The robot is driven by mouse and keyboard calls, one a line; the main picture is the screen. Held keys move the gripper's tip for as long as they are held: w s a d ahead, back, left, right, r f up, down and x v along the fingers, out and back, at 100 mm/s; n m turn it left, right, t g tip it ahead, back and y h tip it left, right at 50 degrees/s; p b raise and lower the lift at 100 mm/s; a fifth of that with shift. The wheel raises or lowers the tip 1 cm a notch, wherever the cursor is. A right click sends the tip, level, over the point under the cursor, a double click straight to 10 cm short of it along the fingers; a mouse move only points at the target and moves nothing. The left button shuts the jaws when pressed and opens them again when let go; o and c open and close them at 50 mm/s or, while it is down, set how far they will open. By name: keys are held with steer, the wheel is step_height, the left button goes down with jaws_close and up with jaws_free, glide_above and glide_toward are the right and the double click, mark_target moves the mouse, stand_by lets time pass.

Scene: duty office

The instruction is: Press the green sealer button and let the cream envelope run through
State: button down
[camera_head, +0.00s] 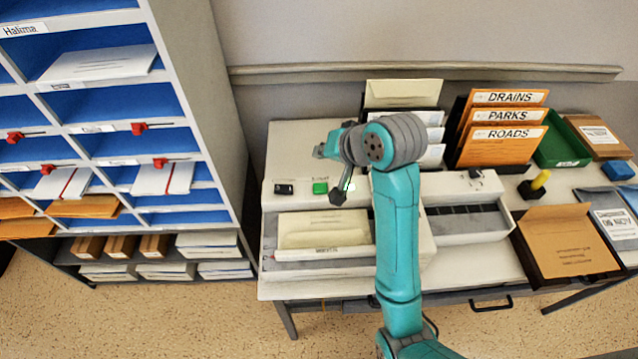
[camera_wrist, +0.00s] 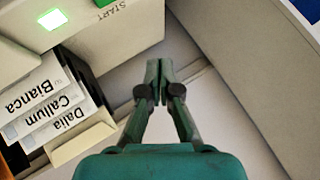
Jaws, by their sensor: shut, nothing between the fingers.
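The green sealer button (camera_head: 320,188) is on the sealer (camera_head: 285,150), beside a START label; only its edge shows in the wrist view (camera_wrist: 103,2). A lamp (camera_wrist: 50,18) glows green; it is to the button's right in the head view (camera_head: 348,184). A cream envelope (camera_head: 325,229) lies flat in the sealer's front bay. The exact height gap is unclear.
A pigeonhole cabinet (camera_head: 215,110) stands close on the left. Upright envelopes with name labels (camera_wrist: 40,90) are right of the sealer, with a cream one (camera_head: 403,93) at the back.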

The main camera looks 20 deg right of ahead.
mark_target(322, 188)
steer(key=shift+f, duration=0.15)
steer(key=shift+f, duration=4.25)
steer(key=shift+f, duration=0.1)
steer(key=shift+f, duration=0.3)
